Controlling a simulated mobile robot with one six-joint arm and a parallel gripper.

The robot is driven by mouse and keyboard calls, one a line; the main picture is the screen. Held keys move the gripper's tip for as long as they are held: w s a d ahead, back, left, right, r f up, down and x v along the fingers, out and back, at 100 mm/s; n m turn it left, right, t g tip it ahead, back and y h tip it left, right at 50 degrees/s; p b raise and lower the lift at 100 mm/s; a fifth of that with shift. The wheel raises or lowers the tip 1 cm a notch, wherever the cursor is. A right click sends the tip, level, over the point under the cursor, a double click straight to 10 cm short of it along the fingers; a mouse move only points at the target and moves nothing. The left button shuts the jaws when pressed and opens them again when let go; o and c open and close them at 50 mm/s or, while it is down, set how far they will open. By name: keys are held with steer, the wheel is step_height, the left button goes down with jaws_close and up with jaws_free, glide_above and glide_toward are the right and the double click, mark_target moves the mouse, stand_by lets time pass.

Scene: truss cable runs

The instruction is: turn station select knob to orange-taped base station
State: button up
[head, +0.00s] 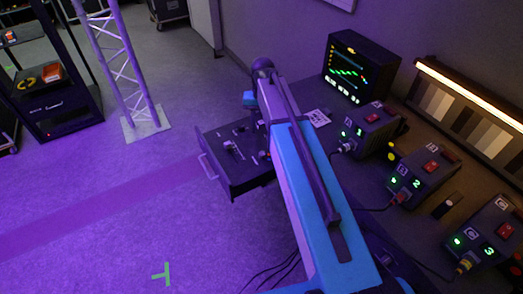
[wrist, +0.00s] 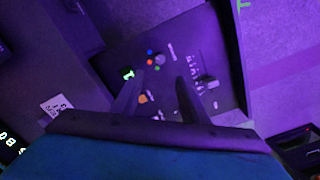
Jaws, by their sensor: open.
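A dark control panel in a pulled-out drawer (head: 232,185) stands left of my arm in the head view. In the wrist view, the panel (wrist: 190,40) carries a grey round knob (wrist: 160,59) with blue, orange and green dots beside it. Which dot the knob points to is too small to tell. My gripper (wrist: 157,86) is open and empty, its fingers reaching toward the panel with the knob just beyond and between them. Base stations 1 (head: 366,134), 2 (head: 424,172) and 3 (head: 487,236) stand on the right. Station 3 has a yellow-orange plug (head: 463,266); station 2's plug looks reddish.
A small green display (wrist: 128,74) and a lever block (wrist: 207,82) are on the panel. A monitor (head: 358,68) and a lit light strip (head: 470,92) stand at the back right. A truss (head: 122,60) and rack (head: 50,95) stand left.

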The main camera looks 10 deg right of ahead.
mark_target(262, 153)
steer(key=shift+f, duration=0.1)
steer(key=shift+f+p, duration=1.8)
steer(key=shift+f, duration=4.95)
steer(key=shift+c, duration=0.5)
